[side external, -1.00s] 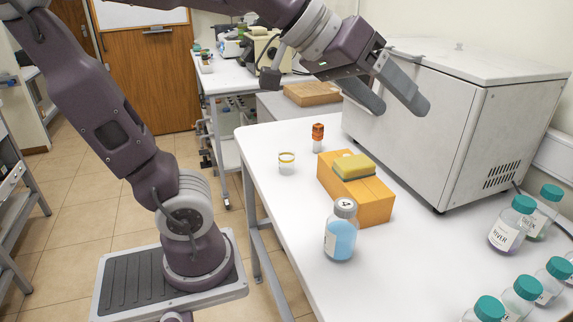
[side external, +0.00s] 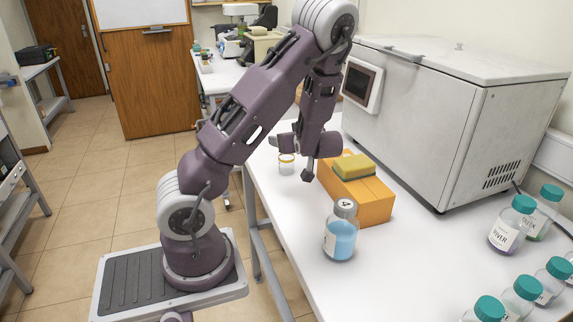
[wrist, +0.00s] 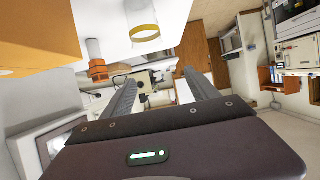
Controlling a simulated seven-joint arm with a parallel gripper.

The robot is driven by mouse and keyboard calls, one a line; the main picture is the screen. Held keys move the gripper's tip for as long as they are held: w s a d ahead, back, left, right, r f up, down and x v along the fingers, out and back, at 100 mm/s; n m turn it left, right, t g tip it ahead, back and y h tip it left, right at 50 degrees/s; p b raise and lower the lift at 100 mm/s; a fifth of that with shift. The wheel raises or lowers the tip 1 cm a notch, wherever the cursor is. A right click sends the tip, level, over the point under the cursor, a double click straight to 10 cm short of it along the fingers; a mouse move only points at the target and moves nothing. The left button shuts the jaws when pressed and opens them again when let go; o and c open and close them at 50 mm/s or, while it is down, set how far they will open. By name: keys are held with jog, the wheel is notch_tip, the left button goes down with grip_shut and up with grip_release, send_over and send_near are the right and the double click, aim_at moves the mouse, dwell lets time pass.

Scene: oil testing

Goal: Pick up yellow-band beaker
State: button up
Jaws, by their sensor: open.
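The yellow-band beaker (side external: 286,167) is small and clear, and stands upright on the white table near its left edge. It also shows in the wrist view (wrist: 145,33), above and beyond my fingertips, with its yellow band around the rim. My gripper (wrist: 163,82) is open, its two grey fingers spread with nothing between them. The beaker is apart from the fingers in the wrist view.
An orange box (side external: 370,208) with a yellow sponge (side external: 354,167) on top stands to the beaker's right. A bottle of blue liquid (side external: 340,238) stands in front of it. A large white machine (side external: 430,120) fills the table's back.

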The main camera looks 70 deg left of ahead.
aim_at(286, 162)
notch_tip(286, 162, down, 8)
jog(key=shift+a+f, duration=0.1)
jog(key=x, duration=0.4)
jog(key=w+x, duration=0.1)
jog(key=x, duration=0.2)
jog(key=c, duration=1.5)
jog(key=shift+o, duration=0.2)
jog(key=shift+r, duration=0.2)
